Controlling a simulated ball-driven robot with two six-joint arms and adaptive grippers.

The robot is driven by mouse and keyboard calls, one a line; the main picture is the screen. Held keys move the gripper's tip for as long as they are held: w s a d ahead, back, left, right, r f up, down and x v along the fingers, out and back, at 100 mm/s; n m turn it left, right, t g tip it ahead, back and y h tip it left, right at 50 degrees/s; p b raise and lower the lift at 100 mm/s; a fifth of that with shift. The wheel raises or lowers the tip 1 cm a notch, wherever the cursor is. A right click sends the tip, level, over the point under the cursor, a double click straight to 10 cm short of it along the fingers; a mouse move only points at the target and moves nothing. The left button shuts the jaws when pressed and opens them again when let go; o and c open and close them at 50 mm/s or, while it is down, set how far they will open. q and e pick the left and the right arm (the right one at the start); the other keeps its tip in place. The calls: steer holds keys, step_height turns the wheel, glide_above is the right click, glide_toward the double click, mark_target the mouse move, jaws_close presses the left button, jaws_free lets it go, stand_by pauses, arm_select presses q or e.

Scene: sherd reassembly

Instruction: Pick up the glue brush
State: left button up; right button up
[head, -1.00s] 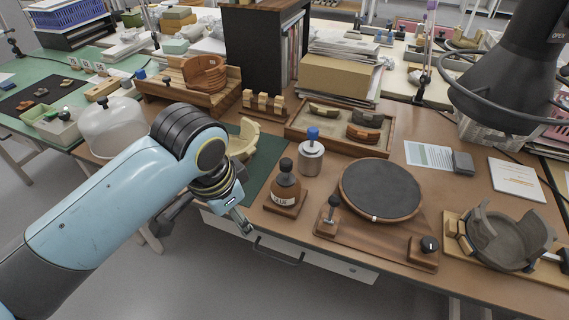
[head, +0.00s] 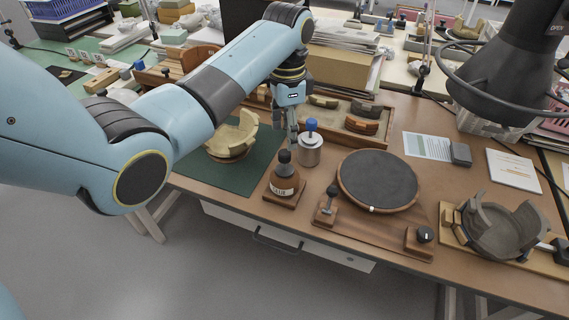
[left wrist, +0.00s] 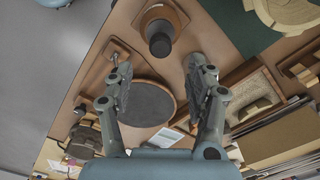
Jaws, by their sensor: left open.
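The brown glue bottle (head: 285,183) has a pale label and a dark stopper. It stands upright on a small wooden base on the bench. Behind it to the right is a metal pot (head: 311,152) with a blue knob or handle (head: 312,126) on top. I cannot tell which of these holds the glue brush; no bristles show. My left gripper (head: 291,140) is open and empty, pointing down just behind the bottle's stopper and left of the pot. In the left wrist view the bottle's dark stopper (left wrist: 160,45) shows beyond the spread fingers (left wrist: 155,68).
A dark turntable (head: 379,180) stands to the right on a wooden board. A pale, partly built bowl (head: 232,140) sits on a green mat (head: 215,173) to the left. A tray of sherds (head: 357,141) lies behind. A grey bowl cradle (head: 497,232) is at far right.

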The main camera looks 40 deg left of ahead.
mark_target(284, 152)
arm_select(q)
step_height(284, 152, down, 3)
steer(key=shift+f, duration=0.1)
steer(key=f, duration=0.5)
steer(key=shift+s+a, duration=0.2)
steer(key=c, duration=1)
